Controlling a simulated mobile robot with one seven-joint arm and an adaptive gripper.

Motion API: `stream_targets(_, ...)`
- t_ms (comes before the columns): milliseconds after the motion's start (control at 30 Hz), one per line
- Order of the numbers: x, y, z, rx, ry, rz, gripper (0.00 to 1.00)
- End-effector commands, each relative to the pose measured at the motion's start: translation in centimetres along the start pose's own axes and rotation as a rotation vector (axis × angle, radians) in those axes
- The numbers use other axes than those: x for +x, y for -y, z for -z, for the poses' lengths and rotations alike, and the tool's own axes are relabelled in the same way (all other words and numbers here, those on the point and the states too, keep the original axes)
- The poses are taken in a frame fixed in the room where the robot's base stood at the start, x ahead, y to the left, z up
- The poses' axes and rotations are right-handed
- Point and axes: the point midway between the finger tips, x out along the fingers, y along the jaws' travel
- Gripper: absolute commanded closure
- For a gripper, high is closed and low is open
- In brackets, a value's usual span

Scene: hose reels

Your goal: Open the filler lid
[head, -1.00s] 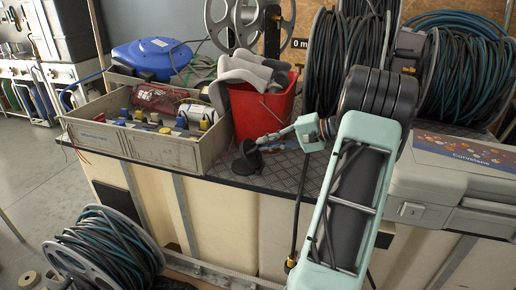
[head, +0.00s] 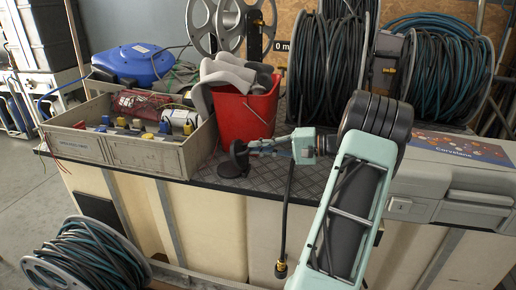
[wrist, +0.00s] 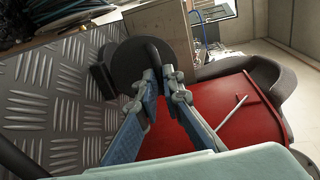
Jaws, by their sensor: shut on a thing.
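The filler lid (head: 238,154) is a black round disc that stands steeply raised beside its low black filler neck (head: 231,169) on the chequered metal top, just in front of the red bucket. My gripper (head: 250,148) reaches in from the right, nearly level, and is shut on the lid's edge. In the wrist view, the fingers (wrist: 160,82) close at the rim of the black lid (wrist: 135,64). The dark neck (wrist: 103,80) shows partly behind the lid. The exact contact is partly hidden by the fingertips.
The red bucket (head: 244,118) with grey pieces stands close behind the lid. A grey crate (head: 150,151) of connectors lies to the left. A grey case (head: 450,190) is at right, and hose reels (head: 335,65) stand behind. Bare metal plate (head: 285,178) lies in front.

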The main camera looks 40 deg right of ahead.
Motion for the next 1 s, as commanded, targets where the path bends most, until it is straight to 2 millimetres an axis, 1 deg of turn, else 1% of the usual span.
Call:
stream_targets(33, 0.0, -0.1, -0.1, 0.001, 0.002, -0.001, 0.92)
stream_targets(200, 0.0, -0.1, 0.0, 0.001, 0.001, -0.001, 0.74)
stream_targets(467, 0.0, 0.0, 0.0, 0.000, 0.000, -0.001, 0.74)
stream_targets(567, -0.1, 0.6, 0.0, -0.001, 0.000, -0.001, 0.74)
stream_targets(667, -0.4, 2.1, 0.0, -0.004, -0.001, -0.001, 0.74)
stream_targets(800, -0.9, 4.9, 0.0, -0.005, -0.001, -0.001, 0.74)
stream_targets(1000, -1.5, 8.2, 0.0, -0.003, 0.000, -0.001, 0.74)
